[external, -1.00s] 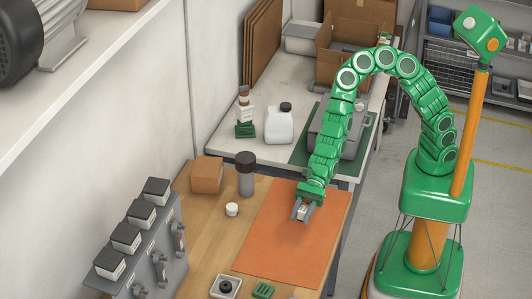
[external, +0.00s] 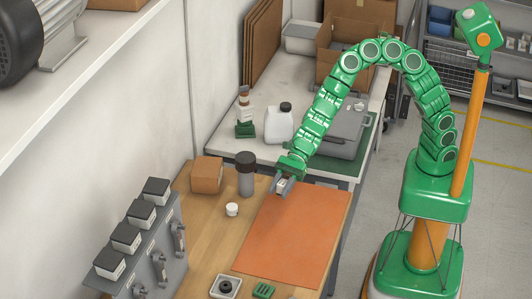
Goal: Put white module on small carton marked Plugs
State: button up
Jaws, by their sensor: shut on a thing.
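My gripper (external: 280,187) is shut on a small white module (external: 282,184), holding it over the far left corner of the orange mat (external: 295,240). The gripper fingers partly hide the module. A small brown carton (external: 207,174) stands on the wooden bench at the back left, to the left of my gripper and apart from it. Its top looks closed and bare. No marking on it can be read from here.
A dark-capped grey cylinder (external: 246,174) stands between the carton and my gripper. A small white jar (external: 232,209) sits in front of it. A grey panel with several dark-topped boxes (external: 150,260) stands at the left. The orange mat is clear.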

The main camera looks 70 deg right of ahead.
jog(key=w+d+r+m+t, duration=0.1)
jog(key=w+d+r, duration=0.3)
jog(key=w+d, duration=0.5)
jog(key=w+d+r+m+t, duration=0.1)
jog(key=w+d+r, duration=0.2)
jog(key=w+d, duration=0.65)
send_over(203, 169)
jog(key=s, duration=0.2)
jog(key=shift+h, duration=0.4)
jog(key=f, duration=0.8)
jog(key=shift+w+d, duration=0.25)
jog(key=shift+d, duration=0.05)
jog(key=shift+w+a+f, duration=0.1)
jog(key=shift+w+f, duration=0.25)
jog(key=shift+w, duration=0.1)
jog(key=shift+w+a+f, duration=0.15)
jog(key=shift+w+f, duration=0.1)
jog(key=shift+f, duration=1.65)
jog(key=shift+f+t, duration=0.15)
jog(key=shift+t, duration=0.15)
jog(key=o, duration=1)
